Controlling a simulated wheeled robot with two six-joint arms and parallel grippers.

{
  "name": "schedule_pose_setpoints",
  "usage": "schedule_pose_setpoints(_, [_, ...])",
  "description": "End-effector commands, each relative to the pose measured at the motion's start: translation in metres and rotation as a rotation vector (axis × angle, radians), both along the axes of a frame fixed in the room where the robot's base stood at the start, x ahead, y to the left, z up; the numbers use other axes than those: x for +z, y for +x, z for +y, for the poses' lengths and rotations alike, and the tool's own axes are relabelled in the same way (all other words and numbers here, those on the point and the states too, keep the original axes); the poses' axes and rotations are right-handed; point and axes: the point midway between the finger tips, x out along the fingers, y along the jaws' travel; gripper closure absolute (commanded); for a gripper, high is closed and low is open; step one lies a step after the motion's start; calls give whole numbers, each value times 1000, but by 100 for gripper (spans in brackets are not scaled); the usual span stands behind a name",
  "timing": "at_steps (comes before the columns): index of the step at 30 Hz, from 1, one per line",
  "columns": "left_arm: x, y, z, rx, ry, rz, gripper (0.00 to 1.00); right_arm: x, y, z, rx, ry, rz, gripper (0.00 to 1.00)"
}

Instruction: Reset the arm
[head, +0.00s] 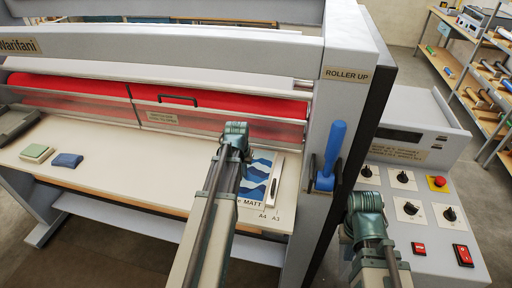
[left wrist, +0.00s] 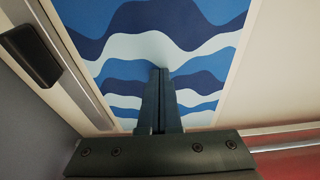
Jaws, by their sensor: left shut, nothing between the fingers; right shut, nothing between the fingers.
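My left gripper (head: 236,128) is above the laminator's feed table (head: 120,158), over a blue and white wave-patterned sheet (head: 262,168). In the left wrist view its two fingers (left wrist: 159,72) are together with nothing between them, and the wave sheet (left wrist: 150,20) lies below. The gap between fingertips and sheet is hard to judge. My right gripper (head: 365,203) is shut and empty, in front of the control panel (head: 395,195) at the right. My arms partly cover the sheet and the panel.
A blue lever (head: 330,155) stands on the side post under the "ROLLER UP" label. Red rollers (head: 70,92) lie behind a clear guard. A green pad (head: 36,152) and a blue block (head: 67,160) rest on the left of the table. Shelves (head: 480,70) stand at the back right.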

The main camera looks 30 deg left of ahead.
Motion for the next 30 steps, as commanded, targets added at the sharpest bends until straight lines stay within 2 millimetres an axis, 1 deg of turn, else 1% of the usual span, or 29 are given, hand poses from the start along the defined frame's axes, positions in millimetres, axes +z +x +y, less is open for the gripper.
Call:
schedule_pose_setpoints(1, [-1,-7,-2,0,-1,5,100,0,0,0,0,0,0,100])
schedule_pose_setpoints(6, [0,-19,-5,0,-1,5,100,0,0,0,0,0,0,100])
schedule_pose_setpoints(9, [0,-22,-5,0,-1,4,100,0,0,0,0,0,0,100])
schedule_pose_setpoints(20, [0,-22,-5,0,0,2,100,0,0,0,0,0,0,100])
schedule_pose_setpoints(23, [0,-26,-6,0,0,2,100,0,0,0,0,0,0,100])
schedule_pose_setpoints(30, [0,-43,-10,0,0,2,100,0,0,0,0,0,0,100])
